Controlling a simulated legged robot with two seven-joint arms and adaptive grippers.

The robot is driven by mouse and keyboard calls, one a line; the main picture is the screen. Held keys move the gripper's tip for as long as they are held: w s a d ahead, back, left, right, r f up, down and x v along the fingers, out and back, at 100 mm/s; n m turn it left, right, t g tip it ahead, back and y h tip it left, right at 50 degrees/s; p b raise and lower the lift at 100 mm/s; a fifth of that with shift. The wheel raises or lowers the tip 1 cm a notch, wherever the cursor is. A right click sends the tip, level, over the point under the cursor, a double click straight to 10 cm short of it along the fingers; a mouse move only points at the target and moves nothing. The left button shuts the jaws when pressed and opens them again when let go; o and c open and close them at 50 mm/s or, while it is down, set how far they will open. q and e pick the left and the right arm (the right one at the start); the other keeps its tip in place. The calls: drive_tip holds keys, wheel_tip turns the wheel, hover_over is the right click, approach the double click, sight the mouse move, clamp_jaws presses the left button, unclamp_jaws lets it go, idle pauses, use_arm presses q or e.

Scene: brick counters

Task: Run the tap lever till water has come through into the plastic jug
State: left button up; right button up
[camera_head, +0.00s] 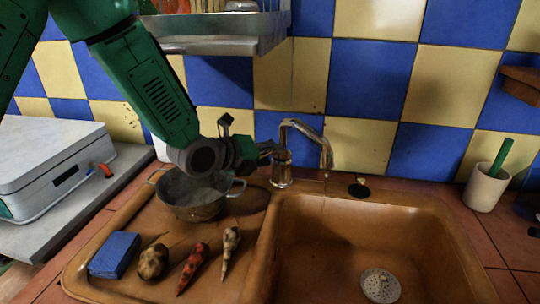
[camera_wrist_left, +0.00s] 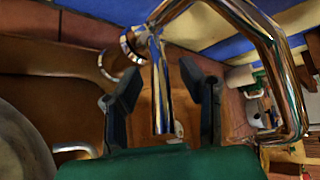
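The chrome tap (camera_head: 283,168) stands behind the brown sink, its spout (camera_head: 326,150) bent over the basin. My left gripper (camera_head: 267,150) is at the tap's left side, in front of the wall. In the left wrist view the gripper (camera_wrist_left: 163,95) is open. A chrome bar of the tap (camera_wrist_left: 160,85) lies between its fingers, with gaps on both sides; I cannot tell whether it is the lever. The curved spout (camera_wrist_left: 275,60) is to the right there. I see no plastic jug in either view, and no clear water stream. My right gripper is out of view.
A metal pot (camera_head: 195,205) stands on the drainboard under my left arm. A blue sponge (camera_head: 115,254), a potato (camera_head: 153,261) and two root vegetables (camera_head: 193,268) lie in front. The basin (camera_head: 345,250) holds only a drain strainer (camera_head: 380,286). A white cup (camera_head: 485,188) stands right.

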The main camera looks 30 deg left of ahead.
use_arm(q)
drive_tip(key=shift+r, duration=0.1)
drive_tip(key=v, duration=1.2)
